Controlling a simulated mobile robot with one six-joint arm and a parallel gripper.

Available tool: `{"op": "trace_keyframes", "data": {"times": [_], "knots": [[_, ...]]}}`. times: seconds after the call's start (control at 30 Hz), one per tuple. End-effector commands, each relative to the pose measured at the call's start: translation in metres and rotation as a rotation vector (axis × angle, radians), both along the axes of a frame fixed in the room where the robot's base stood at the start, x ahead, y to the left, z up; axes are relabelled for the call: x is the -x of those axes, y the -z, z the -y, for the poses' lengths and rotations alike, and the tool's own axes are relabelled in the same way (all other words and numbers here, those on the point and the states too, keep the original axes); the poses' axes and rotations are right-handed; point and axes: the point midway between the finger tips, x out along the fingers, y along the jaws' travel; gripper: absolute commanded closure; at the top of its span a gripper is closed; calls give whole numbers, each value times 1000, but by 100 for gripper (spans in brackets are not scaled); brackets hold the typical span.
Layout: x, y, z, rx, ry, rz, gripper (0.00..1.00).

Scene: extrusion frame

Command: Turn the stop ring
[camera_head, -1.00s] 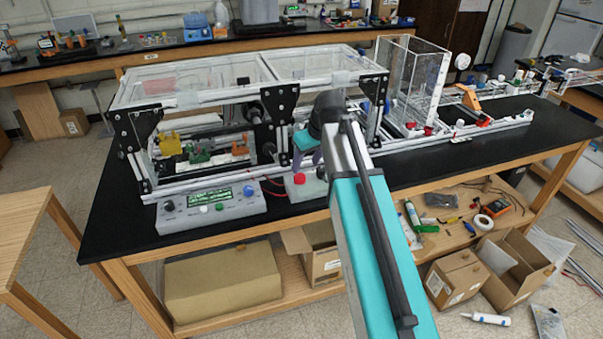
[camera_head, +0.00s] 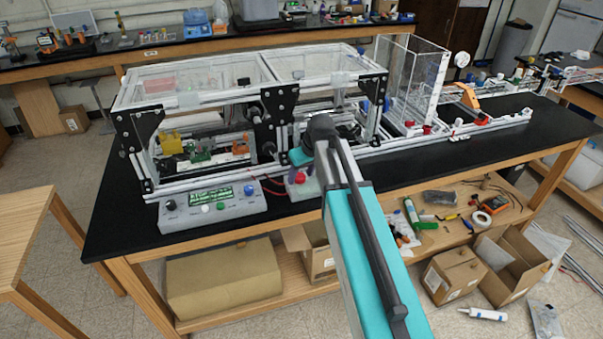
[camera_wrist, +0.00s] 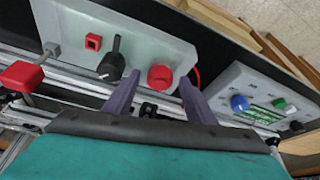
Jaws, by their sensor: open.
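The red round stop knob (camera_wrist: 160,77) sits on a pale grey box (camera_wrist: 75,25) in the wrist view. It also shows in the head view (camera_head: 300,178), on the box at the bench's front edge. No separate ring can be made out on it. My gripper (camera_wrist: 158,82) is open, with its two purple fingers apart and empty. In the wrist view the knob appears between the fingertips. I cannot tell how far above it they are. In the head view my arm hides most of the gripper.
A black lever switch (camera_wrist: 113,62) stands beside the knob, close to one finger. A control panel (camera_head: 212,207) with knobs and a green display lies to the left. The aluminium extrusion frame (camera_head: 160,190) rises behind. The black bench top (camera_head: 440,165) is clear to the right.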

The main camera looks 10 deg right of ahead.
Motion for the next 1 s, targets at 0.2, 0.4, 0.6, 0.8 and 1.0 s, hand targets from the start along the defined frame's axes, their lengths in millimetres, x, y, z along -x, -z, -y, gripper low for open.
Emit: {"op": "trace_keyframes", "data": {"times": [0.2, 0.4, 0.6, 0.8, 1.0], "knots": [[0, 0, 0, 0, 0, 0, 50], [0, 0, 0, 0, 0, 0, 75], [0, 0, 0, -1, 1, 1, 91], [0, 0, 0, 0, 18, 0, 91], [0, 0, -2, 0, 74, 1, 91]]}}
